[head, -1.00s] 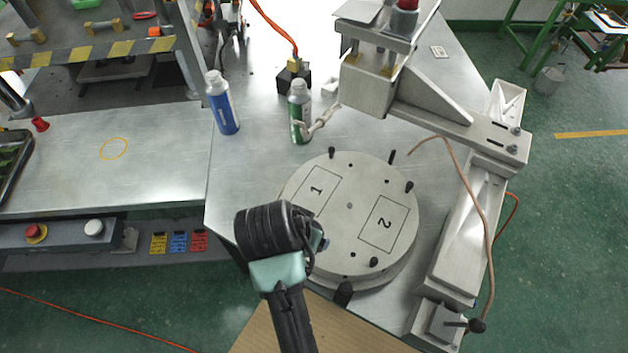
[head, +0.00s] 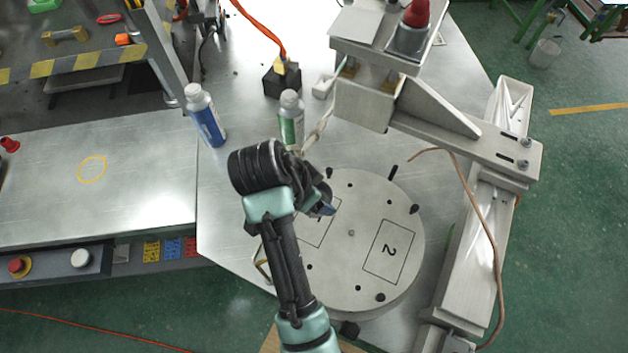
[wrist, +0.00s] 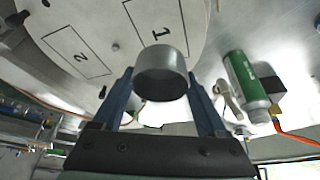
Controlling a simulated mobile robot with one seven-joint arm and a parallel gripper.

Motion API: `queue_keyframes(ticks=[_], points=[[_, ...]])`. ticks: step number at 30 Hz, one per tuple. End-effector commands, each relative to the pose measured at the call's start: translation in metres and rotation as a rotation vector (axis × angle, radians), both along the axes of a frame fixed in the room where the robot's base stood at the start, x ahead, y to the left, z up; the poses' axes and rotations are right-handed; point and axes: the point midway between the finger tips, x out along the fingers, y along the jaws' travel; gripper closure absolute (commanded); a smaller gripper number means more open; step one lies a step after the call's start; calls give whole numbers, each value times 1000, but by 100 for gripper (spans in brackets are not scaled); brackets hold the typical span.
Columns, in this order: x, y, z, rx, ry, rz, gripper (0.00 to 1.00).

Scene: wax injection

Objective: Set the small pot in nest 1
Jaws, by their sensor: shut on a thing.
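My gripper (head: 326,209) is shut on the small pot (wrist: 161,74), a grey, round metal cup held between two blue fingers in the wrist view. The pot is hidden behind my gripper in the head view. Nest 1 (head: 316,236) is an outlined rectangle marked "1" on the round grey plate (head: 350,274). My gripper covers its upper part in the head view. In the wrist view the pot overlaps the lower end of nest 1 (wrist: 152,20). I cannot tell how far above the plate the pot is. Nest 2 (head: 389,251) is empty.
Dark pegs (head: 414,209) stand up around the plate. A green bottle (head: 290,122) and a blue bottle (head: 205,118) stand behind it. A metal press arm (head: 450,130) rises at the back right, with a hose (head: 484,230) beside it.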

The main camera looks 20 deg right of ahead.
Motion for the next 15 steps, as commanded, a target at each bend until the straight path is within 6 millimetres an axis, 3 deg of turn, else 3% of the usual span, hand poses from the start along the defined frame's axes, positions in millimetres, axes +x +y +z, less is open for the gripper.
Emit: queue_keyframes(ticks=[15], points=[[0, 0, -62, 0, -1, 1, 83]])
